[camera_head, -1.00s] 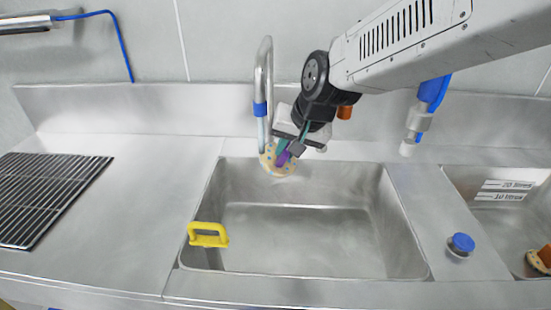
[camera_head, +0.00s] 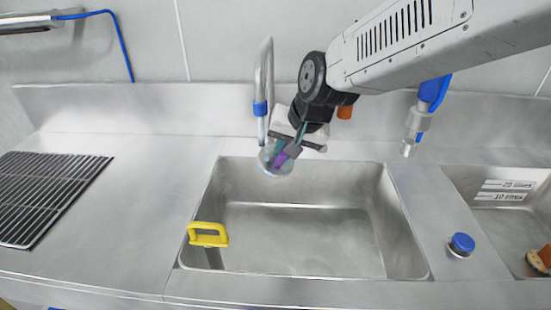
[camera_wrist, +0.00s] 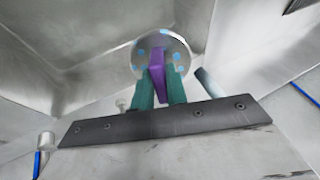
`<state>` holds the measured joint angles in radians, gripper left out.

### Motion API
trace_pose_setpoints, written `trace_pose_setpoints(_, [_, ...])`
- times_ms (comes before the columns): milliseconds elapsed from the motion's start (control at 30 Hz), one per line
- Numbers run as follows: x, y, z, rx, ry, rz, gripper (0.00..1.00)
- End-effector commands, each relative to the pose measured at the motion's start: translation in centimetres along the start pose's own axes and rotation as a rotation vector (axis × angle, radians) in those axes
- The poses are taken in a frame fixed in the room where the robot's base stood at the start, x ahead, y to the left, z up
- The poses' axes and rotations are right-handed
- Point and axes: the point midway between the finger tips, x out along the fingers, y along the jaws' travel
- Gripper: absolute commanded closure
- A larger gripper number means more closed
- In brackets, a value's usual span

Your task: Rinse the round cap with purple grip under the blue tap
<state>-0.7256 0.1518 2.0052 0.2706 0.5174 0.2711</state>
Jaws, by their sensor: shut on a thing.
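The round cap (camera_head: 270,165) is a grey disc with blue spots around a purple grip (camera_head: 280,159). My gripper (camera_head: 286,152) is shut on the purple grip and holds the cap over the back left edge of the large sink (camera_head: 300,245). The wrist view shows the green fingers (camera_wrist: 159,84) on both sides of the grip (camera_wrist: 157,82), with the disc (camera_wrist: 178,48) beyond. The tap with the blue band (camera_head: 260,108) has its outlet just above and left of the cap. I cannot make out running water.
A yellow handle (camera_head: 208,235) stands at the sink's front left. A blue knob (camera_head: 462,243) is on the right counter, and a second blue fitting (camera_head: 434,92) hangs behind. A small basin (camera_head: 490,220) is at right; a black rack (camera_head: 50,190) lies at left.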

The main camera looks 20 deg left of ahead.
Motion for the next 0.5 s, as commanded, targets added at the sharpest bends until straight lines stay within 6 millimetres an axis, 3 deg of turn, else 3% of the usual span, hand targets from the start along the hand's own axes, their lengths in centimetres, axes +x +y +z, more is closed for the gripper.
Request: trace_pose_setpoints(500, [-0.28, 0.81, -0.36, 0.0, 0.002, -0.001, 1.0])
